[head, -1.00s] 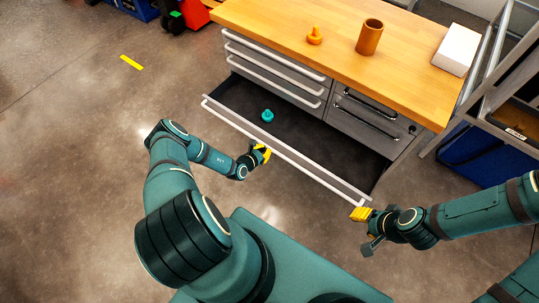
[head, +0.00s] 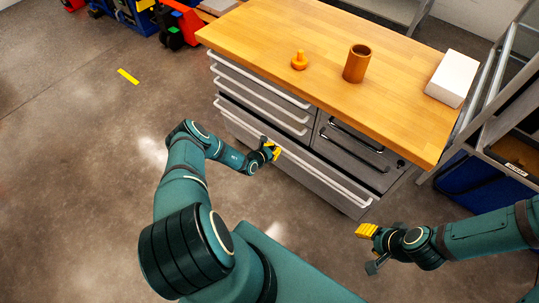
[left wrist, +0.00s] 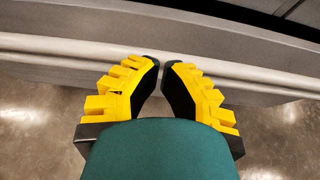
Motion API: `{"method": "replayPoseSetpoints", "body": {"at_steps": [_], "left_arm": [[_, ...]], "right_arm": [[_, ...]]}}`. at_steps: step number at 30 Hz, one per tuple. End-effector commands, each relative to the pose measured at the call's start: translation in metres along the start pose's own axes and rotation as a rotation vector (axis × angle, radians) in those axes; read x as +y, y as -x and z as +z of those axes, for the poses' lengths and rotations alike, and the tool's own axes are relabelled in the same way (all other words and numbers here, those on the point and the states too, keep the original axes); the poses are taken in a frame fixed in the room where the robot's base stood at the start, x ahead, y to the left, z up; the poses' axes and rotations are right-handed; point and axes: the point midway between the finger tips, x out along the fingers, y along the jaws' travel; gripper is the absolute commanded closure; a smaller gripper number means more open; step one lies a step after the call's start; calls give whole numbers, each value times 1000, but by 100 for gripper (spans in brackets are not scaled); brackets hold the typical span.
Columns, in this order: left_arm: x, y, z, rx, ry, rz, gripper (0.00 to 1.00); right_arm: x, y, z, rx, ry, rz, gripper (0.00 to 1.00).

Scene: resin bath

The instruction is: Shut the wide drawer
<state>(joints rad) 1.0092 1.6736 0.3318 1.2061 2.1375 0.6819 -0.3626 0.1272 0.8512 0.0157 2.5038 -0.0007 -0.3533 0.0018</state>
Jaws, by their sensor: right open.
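The wide drawer (head: 318,178) is the long bottom drawer of the grey workbench cabinet, with a pale full-width handle. In the head view its front sits flush or nearly flush with the cabinet; its inside is hidden. In the left wrist view a dark strip shows above the drawer front (left wrist: 60,22); I cannot tell if it is a small gap. My left gripper (head: 276,151) is at the handle, left of its middle. Its yellow-and-black fingers (left wrist: 161,62) are nearly together with nothing between them, tips at the handle bar. My right gripper (head: 364,246) is open and empty, in front of the right end.
The wooden worktop (head: 310,35) carries an orange knobbed piece (head: 299,61), a brown cylinder (head: 357,64) and a white block (head: 452,78). A metal frame (head: 490,95) and blue bin (head: 485,185) stand at right.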

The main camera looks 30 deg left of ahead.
Motion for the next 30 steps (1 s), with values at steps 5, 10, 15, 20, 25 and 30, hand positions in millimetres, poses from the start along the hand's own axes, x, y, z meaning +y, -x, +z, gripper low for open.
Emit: {"method": "replayPoseSetpoints", "body": {"at_steps": [5,10,15,20,25,30], "left_arm": [[0,-18,8,0,-1,1,100],[0,-25,12,-1,1,1,100],[0,-26,14,0,1,1,100],[0,-26,14,-1,1,2,100],[1,-26,15,-3,0,2,100],[5,-23,15,-3,-2,1,100]], "right_arm": [[3,-7,-1,3,0,0,53],[4,-9,-1,5,0,0,53],[4,-9,-1,5,0,0,53],[4,-9,-1,5,0,0,53],[4,-9,-1,5,0,0,53],[3,-8,-1,5,0,0,53]]}}
